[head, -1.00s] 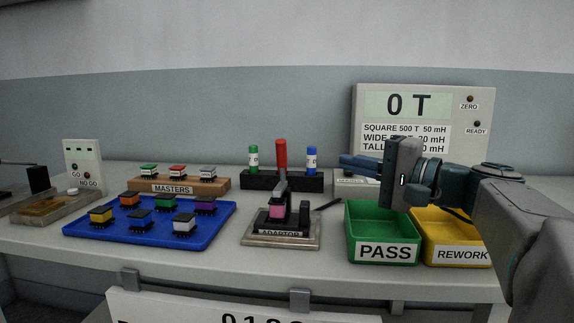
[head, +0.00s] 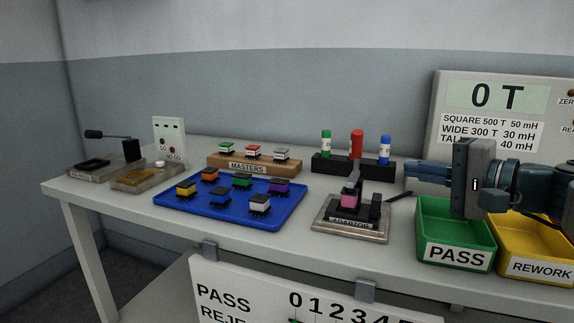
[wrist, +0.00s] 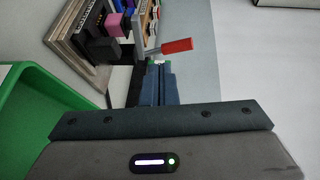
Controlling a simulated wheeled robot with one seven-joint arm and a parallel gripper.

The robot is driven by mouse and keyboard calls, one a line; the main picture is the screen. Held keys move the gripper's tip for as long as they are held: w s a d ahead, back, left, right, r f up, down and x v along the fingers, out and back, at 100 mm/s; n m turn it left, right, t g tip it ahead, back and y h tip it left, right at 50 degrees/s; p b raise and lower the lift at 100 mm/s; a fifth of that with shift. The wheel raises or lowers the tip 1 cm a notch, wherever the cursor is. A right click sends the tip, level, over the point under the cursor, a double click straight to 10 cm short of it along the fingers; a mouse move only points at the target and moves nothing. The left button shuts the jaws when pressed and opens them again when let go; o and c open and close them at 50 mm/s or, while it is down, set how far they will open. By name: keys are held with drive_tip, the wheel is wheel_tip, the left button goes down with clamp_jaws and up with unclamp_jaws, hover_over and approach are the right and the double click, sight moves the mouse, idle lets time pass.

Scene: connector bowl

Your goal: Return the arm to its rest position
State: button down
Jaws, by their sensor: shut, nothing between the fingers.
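My gripper (head: 408,170) is at the right in the head view, over the back of the green PASS bin (head: 456,254). Its blue fingers point left and are shut with nothing between them. In the wrist view the closed fingers (wrist: 158,82) point up the picture toward the red-handled lever of the adaptor. My arm reaches in from the right edge; most of it is outside the head view.
The adaptor (head: 349,222) holds a pink part, left of the PASS bin. A yellow REWORK bin (head: 538,268) stands right of it. A blue tray (head: 285,222) bears several connectors. The display panel (head: 455,130) stands behind my gripper.

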drive_tip(key=s+a+n+g+h+p, duration=0.4)
drive_tip(key=a+g+p, duration=0.4)
drive_tip(key=p, duration=0.7)
drive_tip(key=s+r+n+g+h+p, duration=0.2)
drive_tip(key=s+n+h+p, duration=0.3)
drive_tip(key=s+p, duration=0.4)
drive_tip(key=a+r+h+p, duration=0.1)
drive_tip(key=p, duration=0.6)
drive_tip(key=shift+s+r+n, duration=0.15)
drive_tip(key=shift+r+n, duration=0.05)
drive_tip(key=shift+n, duration=0.1)
drive_tip(key=shift+d, duration=0.1)
